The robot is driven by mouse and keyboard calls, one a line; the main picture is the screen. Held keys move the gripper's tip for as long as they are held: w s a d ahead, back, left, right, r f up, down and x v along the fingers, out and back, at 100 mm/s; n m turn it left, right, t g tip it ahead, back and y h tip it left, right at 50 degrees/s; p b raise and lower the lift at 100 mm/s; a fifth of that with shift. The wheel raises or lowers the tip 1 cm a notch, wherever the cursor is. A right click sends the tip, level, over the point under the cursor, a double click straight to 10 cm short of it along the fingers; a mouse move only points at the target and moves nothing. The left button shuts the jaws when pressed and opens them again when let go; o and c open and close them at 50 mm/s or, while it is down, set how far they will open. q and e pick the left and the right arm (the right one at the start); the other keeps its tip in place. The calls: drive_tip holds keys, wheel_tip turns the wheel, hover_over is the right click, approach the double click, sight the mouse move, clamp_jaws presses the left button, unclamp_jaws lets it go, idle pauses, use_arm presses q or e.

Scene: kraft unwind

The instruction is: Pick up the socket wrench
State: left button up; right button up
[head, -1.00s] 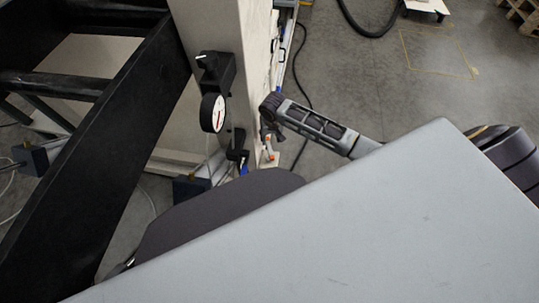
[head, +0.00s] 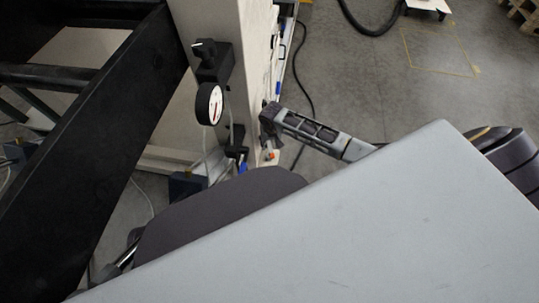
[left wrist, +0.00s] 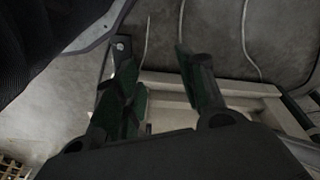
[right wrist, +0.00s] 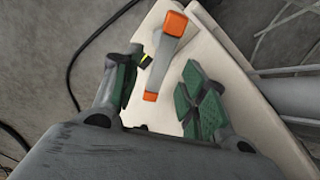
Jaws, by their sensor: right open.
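My right gripper (right wrist: 162,72) is open and empty in the right wrist view, its green-padded fingers apart. A grey tool with orange ends (right wrist: 170,52) lies on a cream surface just beyond and between the fingertips. A small black and yellow piece (right wrist: 146,62) shows beside the left finger, partly hidden by it. I cannot tell which of these, if any, is the socket wrench. In the head view my right arm reaches in from the right to the cream post. My left gripper (left wrist: 155,58) is open and empty, away from these tools.
A cream machine post (head: 250,60) carries a round dial gauge (head: 209,104) and a black knob block (head: 212,62). A wide black beam (head: 105,150) stands at left. A black cable runs on the grey floor. The floor at right is mostly open.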

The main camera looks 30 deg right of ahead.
sight(270, 146)
drive_tip(key=shift+f, duration=0.1)
drive_tip(key=shift+f+b, duration=0.3)
drive_tip(key=shift+f, duration=0.45)
drive_tip(key=shift+w+f+b, duration=0.1)
drive_tip(key=shift+f+b, duration=0.5)
drive_tip(key=shift+f, duration=0.45)
drive_tip(key=shift+w+f+b, duration=0.2)
drive_tip(key=shift+f+b, duration=0.25)
drive_tip(key=shift+f, duration=0.2)
use_arm(q)
drive_tip(key=r, duration=0.2)
drive_tip(key=d+r, duration=0.1)
drive_tip(key=shift+w+r+t, duration=0.1)
drive_tip(key=shift+r+t, duration=0.3)
drive_tip(key=shift+w, duration=0.1)
